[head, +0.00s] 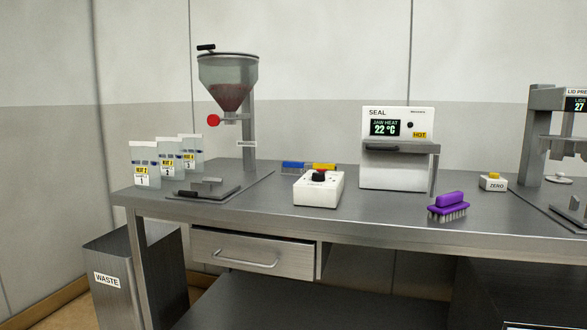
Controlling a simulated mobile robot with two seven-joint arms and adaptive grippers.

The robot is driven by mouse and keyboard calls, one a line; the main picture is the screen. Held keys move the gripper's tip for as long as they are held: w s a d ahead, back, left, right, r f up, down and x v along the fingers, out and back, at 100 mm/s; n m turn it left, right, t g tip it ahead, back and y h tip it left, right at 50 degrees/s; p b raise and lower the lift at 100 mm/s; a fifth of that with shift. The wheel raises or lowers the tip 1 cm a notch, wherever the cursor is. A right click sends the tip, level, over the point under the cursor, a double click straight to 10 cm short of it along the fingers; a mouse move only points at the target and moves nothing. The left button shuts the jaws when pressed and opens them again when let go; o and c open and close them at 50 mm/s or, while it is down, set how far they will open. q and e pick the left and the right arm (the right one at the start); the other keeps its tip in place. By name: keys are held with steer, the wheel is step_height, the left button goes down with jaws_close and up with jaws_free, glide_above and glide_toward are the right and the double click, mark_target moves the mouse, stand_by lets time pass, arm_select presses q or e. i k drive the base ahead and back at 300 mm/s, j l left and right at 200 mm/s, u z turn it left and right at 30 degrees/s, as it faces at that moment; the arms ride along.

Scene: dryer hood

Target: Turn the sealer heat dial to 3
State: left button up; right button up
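The white sealer (372,172) stands upright at the back of the steel bench, marked SEAL. Its display (385,128) reads JAW HEAT 22 °C, and a yellow HOT label is on its front. A low white box (318,193) sits on the bench, in front and to the left of the sealer. It carries a dark knob (319,178) with some red on it. This may be the heat dial; its numbers and pointer are too small to read. Neither of my grippers is in view.
A hopper (228,93) and several sample pouches (171,163) stand at left. Blue (292,167) and yellow (324,167) items lie behind the box. A purple brush (449,207), ZERO button (493,182) and lid press (539,135) are at right. The bench front (370,220) is clear.

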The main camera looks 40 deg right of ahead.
mark_target(317, 176)
steer(key=i+j+z, duration=0.2)
steer(key=z, duration=0.3)
steer(key=i+j+z, duration=0.1)
steer(key=j+z, duration=0.4)
steer(key=l, duration=0.1)
